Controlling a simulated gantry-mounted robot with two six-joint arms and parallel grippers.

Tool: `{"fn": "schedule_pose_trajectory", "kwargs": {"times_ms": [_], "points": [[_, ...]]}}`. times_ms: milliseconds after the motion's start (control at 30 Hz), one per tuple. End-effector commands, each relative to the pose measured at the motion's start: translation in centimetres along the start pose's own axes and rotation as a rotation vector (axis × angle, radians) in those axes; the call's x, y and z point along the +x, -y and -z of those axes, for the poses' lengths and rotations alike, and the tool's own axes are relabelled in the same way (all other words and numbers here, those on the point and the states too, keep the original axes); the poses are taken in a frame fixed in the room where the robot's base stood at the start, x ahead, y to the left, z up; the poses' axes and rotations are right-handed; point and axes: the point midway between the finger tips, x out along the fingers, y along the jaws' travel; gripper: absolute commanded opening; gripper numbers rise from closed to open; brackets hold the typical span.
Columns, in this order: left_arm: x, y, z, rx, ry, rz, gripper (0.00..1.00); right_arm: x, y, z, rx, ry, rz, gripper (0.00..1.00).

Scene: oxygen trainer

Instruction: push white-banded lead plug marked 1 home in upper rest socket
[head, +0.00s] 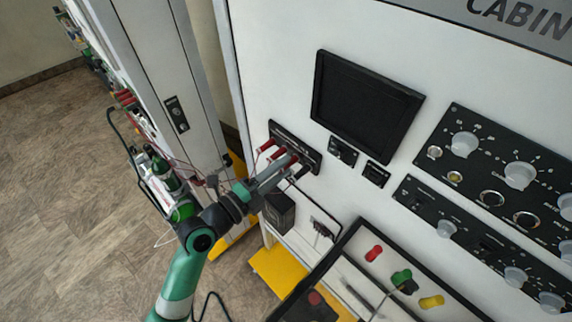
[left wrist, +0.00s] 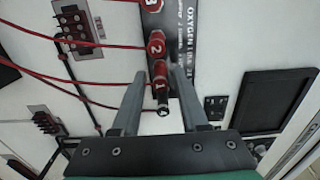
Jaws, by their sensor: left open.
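The red plug marked 1 (left wrist: 160,74) is at the black oxygen panel (left wrist: 184,40) in the left wrist view, with a red lead running left. A dark piece with a pale end (left wrist: 163,108) shows just below it; I cannot tell whether it belongs to that plug. My left gripper (left wrist: 159,79) is open, with one finger on each side of plug 1. In the head view my left gripper (head: 290,160) reaches the panel (head: 312,156) and partly hides its plugs. I cannot make out the upper rest socket or how deep plug 1 sits. My right gripper is not in view.
The red plug marked 2 (left wrist: 156,46) sits close above plug 1. Red leads cross at left. A dark screen (head: 365,105) and knob panels are on the cabinet at right. A framed tray (head: 352,250) holding coloured pieces is below, near a black box (head: 279,213).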

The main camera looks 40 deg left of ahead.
Motion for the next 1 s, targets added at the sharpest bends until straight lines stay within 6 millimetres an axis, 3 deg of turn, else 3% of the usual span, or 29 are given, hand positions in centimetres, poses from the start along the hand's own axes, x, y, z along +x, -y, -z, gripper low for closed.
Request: {"fn": "schedule_pose_trajectory", "kwargs": {"times_ms": [833,1000], "points": [[0.00,0.02,-0.01,0.000,0.001,0.001,0.44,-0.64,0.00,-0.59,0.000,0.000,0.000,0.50],[-0.01,0.02,-0.01,0.000,0.001,0.001,0.15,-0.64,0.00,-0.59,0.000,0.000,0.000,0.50]]}}
